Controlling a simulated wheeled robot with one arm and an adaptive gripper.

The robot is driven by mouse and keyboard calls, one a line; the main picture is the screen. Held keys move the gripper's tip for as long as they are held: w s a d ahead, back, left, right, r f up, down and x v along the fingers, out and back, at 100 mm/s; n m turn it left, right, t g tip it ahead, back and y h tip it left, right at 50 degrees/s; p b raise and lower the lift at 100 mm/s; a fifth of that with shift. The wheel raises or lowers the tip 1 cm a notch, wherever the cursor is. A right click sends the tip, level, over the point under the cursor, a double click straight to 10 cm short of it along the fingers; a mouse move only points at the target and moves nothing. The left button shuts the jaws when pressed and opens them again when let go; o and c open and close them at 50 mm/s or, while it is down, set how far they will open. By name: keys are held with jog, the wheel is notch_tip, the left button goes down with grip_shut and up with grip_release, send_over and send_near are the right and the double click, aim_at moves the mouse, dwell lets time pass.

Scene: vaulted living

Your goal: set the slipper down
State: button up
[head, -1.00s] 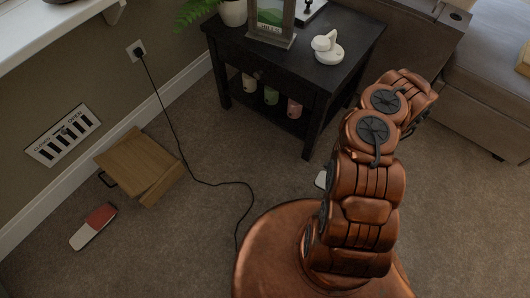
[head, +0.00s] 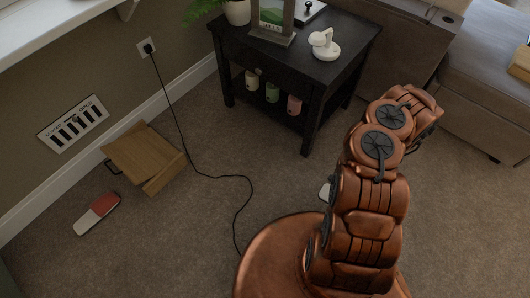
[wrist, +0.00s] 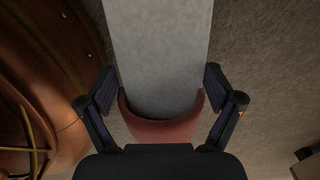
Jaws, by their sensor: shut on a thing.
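My gripper (wrist: 160,88) is shut on a slipper (wrist: 158,60) in the wrist view, with one finger on each side. The slipper has a long grey sole and a dull red toe part close to the gripper; its far end runs out of the top of the picture. In the head view my arm hides the gripper, and only a small pale patch (head: 325,190), perhaps the held slipper, shows beside it. I cannot tell whether the held slipper touches the carpet. Another slipper (head: 98,213), red and whitish, lies on the carpet at the far left.
A wooden box (head: 146,160) lies tilted by the left wall, near a floor vent (head: 73,124). A black cord (head: 213,177) trails across the carpet. A black side table (head: 298,85) stands at the back, a sofa (head: 475,90) at the right. Carpet between cord and table is open.

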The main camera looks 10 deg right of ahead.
jog(key=shift+w+a+r+n, duration=0.3)
jog(key=shift+w+r, duration=0.25)
jog(key=shift+r, duration=0.25)
jog(key=w+a+r+n, duration=0.8)
jog(key=w+r, duration=0.1)
jog(key=r, duration=1)
jog(key=w+a+r+n, duration=0.7)
jog(key=w+r+n, duration=0.1)
jog(key=r, duration=1.2)
jog(key=w+a+r+n, duration=0.8)
jog(key=w+r+n, duration=0.1)
jog(key=r, duration=1)
jog(key=shift+w+a+r+n, duration=0.3)
jog(key=shift+w+r+n, duration=0.1)
jog(key=shift+n, duration=0.3)
